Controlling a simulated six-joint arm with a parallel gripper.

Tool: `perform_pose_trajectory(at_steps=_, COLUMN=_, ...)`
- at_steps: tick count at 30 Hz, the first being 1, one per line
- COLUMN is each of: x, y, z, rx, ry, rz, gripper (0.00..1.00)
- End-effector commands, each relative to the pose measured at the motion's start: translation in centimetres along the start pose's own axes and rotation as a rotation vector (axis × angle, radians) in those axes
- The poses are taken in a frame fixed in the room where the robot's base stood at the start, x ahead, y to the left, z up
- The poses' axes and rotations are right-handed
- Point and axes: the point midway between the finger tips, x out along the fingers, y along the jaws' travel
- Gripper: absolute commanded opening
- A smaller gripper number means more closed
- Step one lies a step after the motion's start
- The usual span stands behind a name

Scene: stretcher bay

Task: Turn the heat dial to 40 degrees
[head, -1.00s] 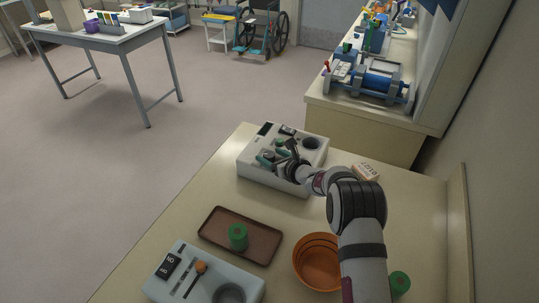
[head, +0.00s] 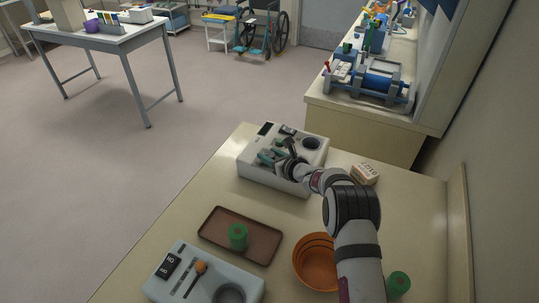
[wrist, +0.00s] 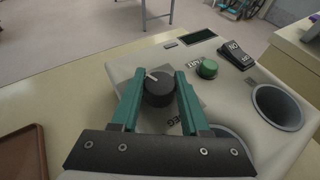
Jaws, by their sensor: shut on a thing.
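The heat dial (wrist: 159,88) is a dark round knob with a pale pointer line, on top of a light grey device (wrist: 236,100). In the wrist view the pointer aims up and to the left. My gripper (wrist: 161,84) has its two green fingers on either side of the knob, shut on it. In the head view my gripper (head: 278,155) is over the left part of the same device (head: 268,181), and it hides the dial there. The degree marks around the knob are mostly covered and cannot be read.
The device also has a green button (wrist: 207,68), a black rocker switch (wrist: 236,54), a small dark display (wrist: 197,36) and round wells. Nearer stand a brown tray (head: 210,233) with a green cylinder (head: 238,237), an orange bowl (head: 312,262) and a second grey device (head: 208,291).

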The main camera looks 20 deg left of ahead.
Motion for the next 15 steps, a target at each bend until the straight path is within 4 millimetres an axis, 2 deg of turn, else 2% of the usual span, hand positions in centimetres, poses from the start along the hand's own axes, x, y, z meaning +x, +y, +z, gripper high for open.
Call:
perform_pose_trajectory(at_steps=9, x=0.21, y=-0.1, z=0.28, rx=-0.104, ry=0.0, rz=0.251, gripper=0.0)
perform_pose_trajectory(at_steps=15, x=0.16, y=0.06, z=0.16, rx=-0.14, ry=0.011, rz=0.345, gripper=0.0)
